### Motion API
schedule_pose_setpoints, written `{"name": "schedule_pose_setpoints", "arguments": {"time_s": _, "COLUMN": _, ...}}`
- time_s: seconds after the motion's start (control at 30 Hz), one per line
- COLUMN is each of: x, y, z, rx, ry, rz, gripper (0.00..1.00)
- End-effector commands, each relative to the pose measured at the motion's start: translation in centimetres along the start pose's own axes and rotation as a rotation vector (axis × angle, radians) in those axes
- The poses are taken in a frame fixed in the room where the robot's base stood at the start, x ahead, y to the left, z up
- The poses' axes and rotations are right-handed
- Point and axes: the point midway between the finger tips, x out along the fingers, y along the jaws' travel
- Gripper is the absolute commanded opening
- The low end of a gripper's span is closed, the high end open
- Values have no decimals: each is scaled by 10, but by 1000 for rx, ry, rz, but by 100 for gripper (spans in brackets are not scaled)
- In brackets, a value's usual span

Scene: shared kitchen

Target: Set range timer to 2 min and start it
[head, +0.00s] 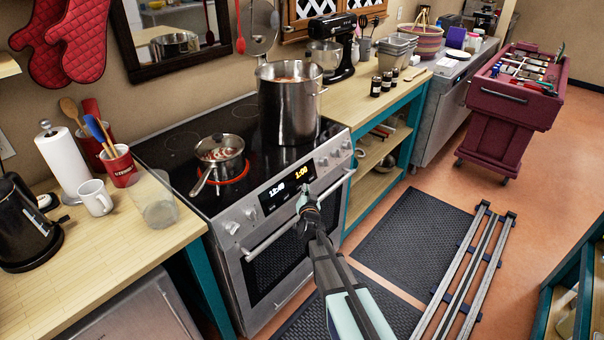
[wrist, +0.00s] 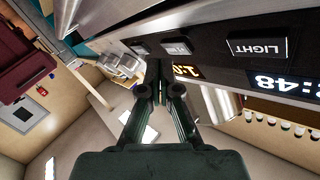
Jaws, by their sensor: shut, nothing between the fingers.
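The range (head: 262,235) has a dark control panel on its front. Its display shows white clock digits (head: 277,190) that seem to read 12:48 and yellow timer digits (head: 301,172) that seem to read 1:00. My gripper (head: 304,198) is shut and empty, with its tips at the panel just below the yellow digits. In the wrist view, the fingertips (wrist: 161,72) are close to the panel and partly cover the yellow digits (wrist: 186,71). A LIGHT button (wrist: 258,48) and smaller buttons (wrist: 178,47) line the panel there. I cannot tell whether the tips touch a button.
A steel stockpot (head: 290,105) and a small saucepan (head: 220,155) over a glowing burner stand on the cooktop. Knobs (head: 232,227) flank the display. The oven handle (head: 270,240) runs below the panel. Counters with cups and jars stand on both sides.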

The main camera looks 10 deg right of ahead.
Motion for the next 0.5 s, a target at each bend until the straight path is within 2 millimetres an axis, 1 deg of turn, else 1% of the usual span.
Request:
{"name": "schedule_pose_setpoints", "arguments": {"time_s": 0.3, "x": 0, "y": 0, "z": 0, "rx": 0, "ry": 0, "rz": 0, "gripper": 0}}
{"name": "schedule_pose_setpoints", "arguments": {"time_s": 0.5, "x": 4, "y": -3, "z": 3, "rx": 0, "ry": 0, "rz": -1, "gripper": 0}}
